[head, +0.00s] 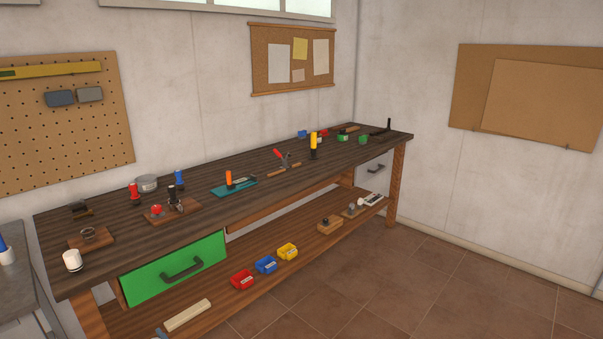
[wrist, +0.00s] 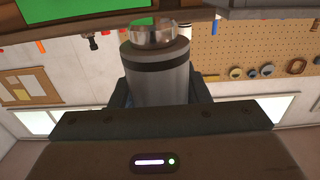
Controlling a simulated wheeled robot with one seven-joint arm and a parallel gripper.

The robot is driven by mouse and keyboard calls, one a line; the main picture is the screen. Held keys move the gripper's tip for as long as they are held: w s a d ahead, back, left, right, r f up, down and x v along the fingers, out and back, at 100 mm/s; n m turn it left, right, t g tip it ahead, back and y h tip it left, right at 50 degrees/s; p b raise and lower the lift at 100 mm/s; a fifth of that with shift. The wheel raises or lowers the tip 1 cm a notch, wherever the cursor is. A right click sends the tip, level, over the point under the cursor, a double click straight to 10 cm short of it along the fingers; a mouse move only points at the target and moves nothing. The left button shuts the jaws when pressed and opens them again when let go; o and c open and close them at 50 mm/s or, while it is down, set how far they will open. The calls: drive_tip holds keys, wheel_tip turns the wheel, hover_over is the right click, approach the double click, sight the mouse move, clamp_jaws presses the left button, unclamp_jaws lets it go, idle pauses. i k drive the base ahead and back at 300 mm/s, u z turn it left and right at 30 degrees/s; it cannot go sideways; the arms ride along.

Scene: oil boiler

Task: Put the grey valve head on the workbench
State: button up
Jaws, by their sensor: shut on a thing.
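My gripper (wrist: 160,95) shows in the wrist view and is shut on the grey valve head (wrist: 158,75). The valve head is a grey cylinder with a dark band and a shiny metal end pointing away from my gripper. The dark fingers sit on both sides of it. The long wooden workbench (head: 203,185) runs along the wall in the head view, with a dark plank top. Neither my gripper nor the held valve head shows in the head view.
A green drawer (head: 175,268) is in the bench front. The top holds a white cup (head: 72,260), a grey round tin (head: 146,184), a teal mat (head: 234,187) and several tools, with bare patches between. Red, blue and yellow bins (head: 287,251) sit on the lower shelf.

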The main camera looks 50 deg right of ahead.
sight(141, 244)
drive_tip(key=z, duration=0.25)
drive_tip(key=i, duration=0.8)
drive_tip(key=z, duration=0.5)
